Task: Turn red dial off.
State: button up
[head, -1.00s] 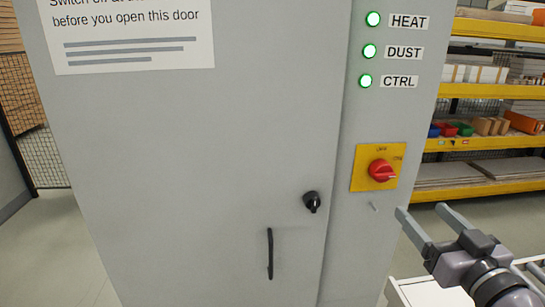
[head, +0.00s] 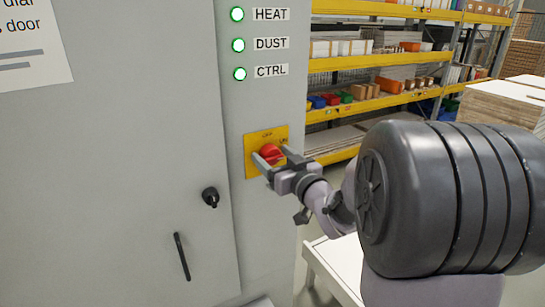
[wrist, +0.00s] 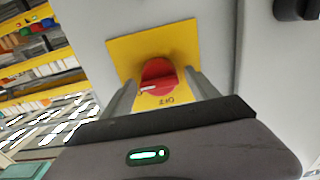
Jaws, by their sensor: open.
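The red dial (head: 270,154) sits on a yellow plate (head: 251,160) on the right part of the grey cabinet. In the wrist view the dial (wrist: 158,76) shows a white pointer line on its face, and the yellow plate (wrist: 125,50) has an OFF label upside down in that view. The pointer is not on the OFF label there. My gripper (head: 274,158) is open in front of the plate, its two fingers on either side of the dial. In the wrist view my gripper (wrist: 160,95) has the dial between its fingers; contact cannot be told.
The cabinet has a black knob (head: 210,196), a black door handle (head: 182,257) and lit green HEAT, DUST and CTRL lamps (head: 238,45). A yellow shelf rack (head: 370,60) stands behind. A white table (head: 335,265) is below my arm.

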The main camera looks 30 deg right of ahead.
jog(key=c, duration=1.4)
jog(key=shift+o, duration=0.2)
jog(key=shift+f+n+b, duration=0.1)
jog(key=shift+n+b, duration=0.2)
jog(key=shift+b, duration=0.3)
jog(key=n+b, duration=0.3)
jog(key=b, duration=0.1)
jog(key=shift+f, duration=0.15)
jog(key=n+b, duration=0.5)
jog(key=shift+a+n, duration=0.2)
jog(key=shift+n, duration=0.1)
jog(key=n+b, duration=0.4)
jog(key=n, duration=0.1)
jog(key=shift+f+b, duration=0.1)
jog(key=shift+b, duration=0.3)
jog(key=shift+n+b, duration=1.05)
jog(key=shift+n, duration=0.95)
